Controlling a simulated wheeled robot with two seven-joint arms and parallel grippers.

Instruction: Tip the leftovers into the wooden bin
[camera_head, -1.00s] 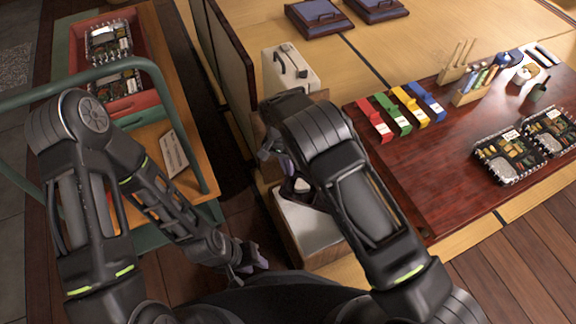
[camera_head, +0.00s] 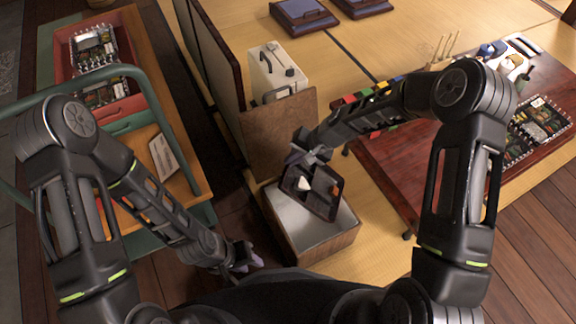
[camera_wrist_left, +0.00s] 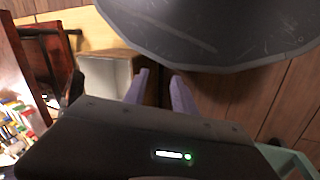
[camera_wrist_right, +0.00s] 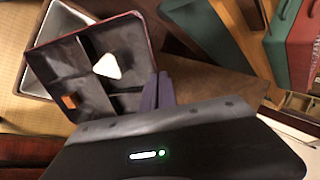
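The wooden bin (camera_head: 350,238) stands open in front of me, with a bare metal lining and its wooden lid (camera_head: 275,137) upright behind. My right gripper (camera_head: 312,157) is shut on the edge of a dark compartment lunch box (camera_head: 322,203), tilted over the bin. The box also shows in the right wrist view (camera_wrist_right: 120,42), with the bin (camera_wrist_right: 38,55) beyond it. A white triangular rice ball (camera_wrist_right: 107,66) and a small orange piece (camera_wrist_right: 69,101) are still inside the box. My left gripper (camera_head: 245,258) is low left of the bin, open and empty; its fingers show in the left wrist view (camera_wrist_left: 160,92).
A red table (camera_head: 390,165) at right carries filled lunch boxes (camera_head: 538,122) and coloured cases. A cart (camera_head: 195,165) at left holds a red crate (camera_head: 132,30) with packed boxes. A cream case (camera_head: 280,72) stands behind the bin lid. Tatami lies beyond.

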